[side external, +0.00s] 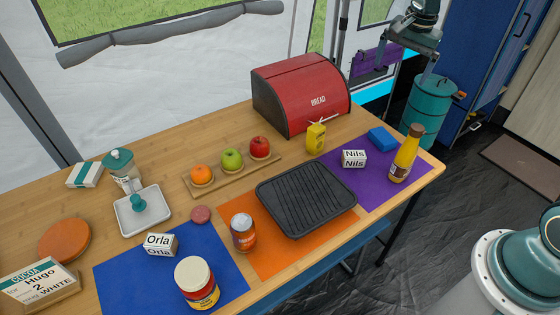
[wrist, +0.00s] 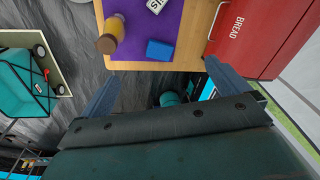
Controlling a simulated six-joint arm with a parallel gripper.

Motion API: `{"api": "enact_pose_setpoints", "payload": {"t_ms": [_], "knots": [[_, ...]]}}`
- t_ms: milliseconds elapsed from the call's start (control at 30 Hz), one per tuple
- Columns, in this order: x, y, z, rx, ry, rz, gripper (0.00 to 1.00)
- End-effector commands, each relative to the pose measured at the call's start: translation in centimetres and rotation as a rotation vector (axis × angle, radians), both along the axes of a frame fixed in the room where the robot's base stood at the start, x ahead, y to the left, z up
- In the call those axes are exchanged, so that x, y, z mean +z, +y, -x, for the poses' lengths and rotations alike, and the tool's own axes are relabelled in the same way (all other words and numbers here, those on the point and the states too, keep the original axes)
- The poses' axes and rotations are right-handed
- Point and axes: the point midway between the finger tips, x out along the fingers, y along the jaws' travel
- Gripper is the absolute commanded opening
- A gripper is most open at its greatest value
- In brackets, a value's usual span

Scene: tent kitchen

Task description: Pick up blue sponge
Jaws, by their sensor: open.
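The blue sponge (side external: 382,138) is a small block lying on the purple mat (side external: 352,190) near the table's far right end. It also shows in the wrist view (wrist: 160,50), just beyond and between my finger tips. My gripper (side external: 407,58) is at the top right of the side view, above and past the table's end. In the wrist view my gripper (wrist: 163,76) has its two fingers spread wide with nothing between them. It is apart from the sponge.
A sauce bottle (side external: 405,155) and a white Nils box (side external: 354,158) stand close to the sponge. A black grill pan (side external: 305,200) lies nearer the front. A teal barrel (side external: 428,103) stands beyond the table.

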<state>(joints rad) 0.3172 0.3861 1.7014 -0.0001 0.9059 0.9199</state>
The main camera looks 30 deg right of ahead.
Motion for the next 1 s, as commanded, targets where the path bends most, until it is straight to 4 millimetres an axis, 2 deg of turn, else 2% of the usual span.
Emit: {"api": "enact_pose_setpoints", "payload": {"t_ms": [33,300,600,800,1000], "knots": [[-1.2,-0.9,-0.7,-0.040,0.014,-0.009,1.00],[-7.2,-5.0,-3.4,-0.258,0.063,-0.045,1.00],[-13.9,-8.7,-4.9,-0.469,0.112,-0.075,1.00],[-15.8,-9.7,-5.1,-0.529,0.124,-0.082,1.00],[-16.0,-9.8,-5.1,-0.536,0.125,-0.083,1.00]]}}
